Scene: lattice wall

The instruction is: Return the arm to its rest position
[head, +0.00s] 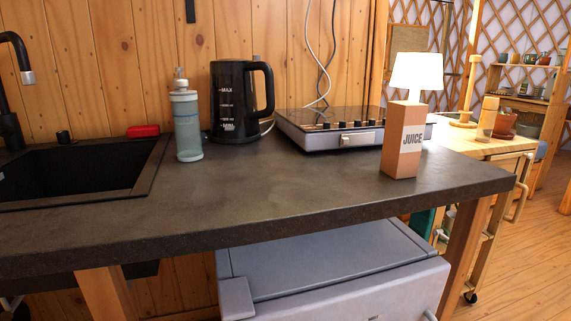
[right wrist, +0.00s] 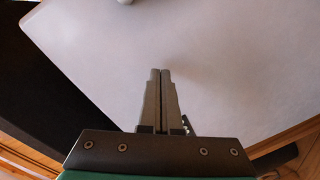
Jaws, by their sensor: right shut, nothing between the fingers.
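My right gripper (right wrist: 160,72) shows in the right wrist view, with its two fingers together and nothing between them. It is over a pale grey flat surface (right wrist: 230,60) with a rounded corner. I cannot tell how far above that surface the fingers are. Neither gripper shows in the head view, and my left gripper is in no view.
A black sink (head: 70,170) is at left. A grey appliance (head: 330,265) stands below. The counter's front middle is clear.

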